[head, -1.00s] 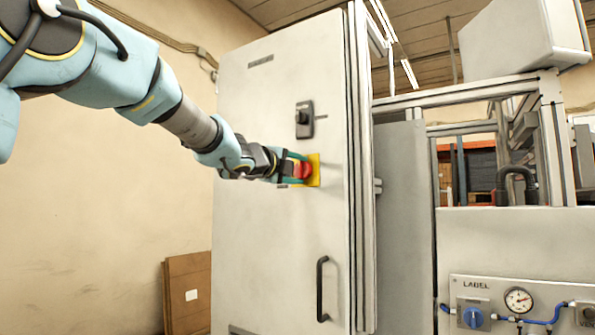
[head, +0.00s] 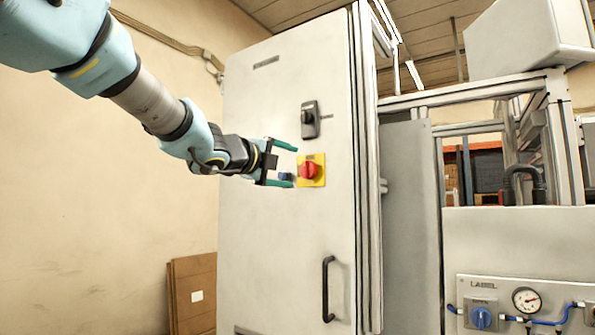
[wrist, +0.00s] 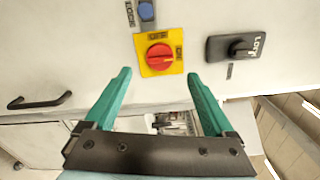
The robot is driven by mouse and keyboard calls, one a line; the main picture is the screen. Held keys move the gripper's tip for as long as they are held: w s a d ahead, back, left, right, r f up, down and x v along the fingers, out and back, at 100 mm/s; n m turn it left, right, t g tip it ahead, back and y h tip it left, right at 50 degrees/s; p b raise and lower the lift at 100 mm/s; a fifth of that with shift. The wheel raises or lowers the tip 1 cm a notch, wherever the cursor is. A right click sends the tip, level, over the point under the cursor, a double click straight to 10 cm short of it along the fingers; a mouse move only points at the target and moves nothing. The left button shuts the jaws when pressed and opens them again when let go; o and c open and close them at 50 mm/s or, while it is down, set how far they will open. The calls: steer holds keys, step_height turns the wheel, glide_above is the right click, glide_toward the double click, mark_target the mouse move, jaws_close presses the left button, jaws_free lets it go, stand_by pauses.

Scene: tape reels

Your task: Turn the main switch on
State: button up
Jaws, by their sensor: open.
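The main switch (head: 308,171) is a red rotary knob on a square yellow plate, on the pale cabinet door. It shows also in the wrist view (wrist: 160,57), where lettering on the plate is too small to read surely. Its turned position is hard to tell. My gripper (head: 292,166) has two green fingers, spread open and empty. In the head view it hangs just left of the switch, apart from the knob. In the wrist view the knob lies beyond the fingertips (wrist: 158,75), roughly between them.
A small blue button (wrist: 146,10) sits beside the yellow plate, partly behind a finger in the head view. A black latch (head: 310,119) is above the switch, and a black door handle (head: 327,288) is below. A blue knob (head: 481,317) and gauge (head: 526,300) are at lower right.

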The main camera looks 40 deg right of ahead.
steer(key=shift+v, duration=1.65)
